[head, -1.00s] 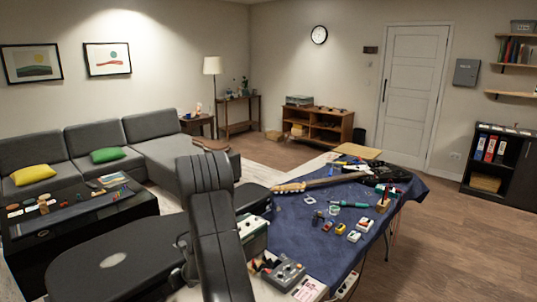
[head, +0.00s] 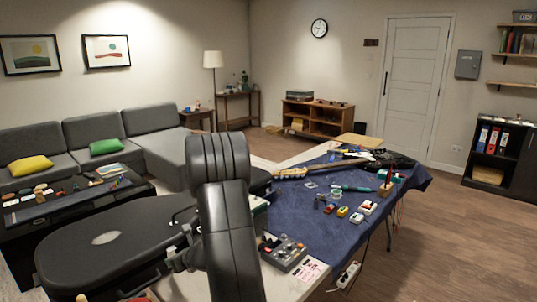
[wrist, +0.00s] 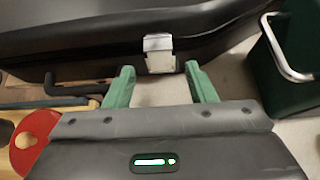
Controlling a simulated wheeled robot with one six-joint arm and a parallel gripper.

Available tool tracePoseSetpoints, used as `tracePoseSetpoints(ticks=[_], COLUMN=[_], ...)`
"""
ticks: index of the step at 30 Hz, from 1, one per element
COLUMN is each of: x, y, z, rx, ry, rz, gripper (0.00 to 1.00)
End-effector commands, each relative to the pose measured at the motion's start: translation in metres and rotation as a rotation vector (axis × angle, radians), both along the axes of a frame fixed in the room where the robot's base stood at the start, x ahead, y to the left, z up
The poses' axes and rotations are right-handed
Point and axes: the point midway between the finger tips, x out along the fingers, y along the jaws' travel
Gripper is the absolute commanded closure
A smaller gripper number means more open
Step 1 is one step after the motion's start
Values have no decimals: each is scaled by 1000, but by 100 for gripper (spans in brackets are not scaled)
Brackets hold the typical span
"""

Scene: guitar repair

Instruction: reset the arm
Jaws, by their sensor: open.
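My gripper (wrist: 160,82) shows in the wrist view with its two green fingers apart and nothing between them. Beyond the fingertips is the side of a black case (wrist: 90,35) with a pale metal latch (wrist: 158,52). I cannot tell whether the fingers touch it. In the head view my dark arm stands in the middle foreground, and the gripper itself is hidden. A black guitar case (head: 150,236) lies to the left of my arm there.
A blue-covered worktable (head: 330,235) with a guitar, tools and small pedals stands right of my arm. A low dark table (head: 20,238) and a grey sofa (head: 170,165) are at left. A dark green box (wrist: 285,65) with a metal handle is near the gripper. Floor at right is clear.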

Motion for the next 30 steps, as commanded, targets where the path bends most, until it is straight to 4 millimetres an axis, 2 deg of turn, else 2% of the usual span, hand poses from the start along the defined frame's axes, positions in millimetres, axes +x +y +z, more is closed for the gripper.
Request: tracePoseSetpoints(ticks=[1,30], x=[0,-10], y=[-1,-12], z=[-6,-19], rx=[8,178], ry=[-8,-159], rz=[-2,-1], gripper=[49,49])
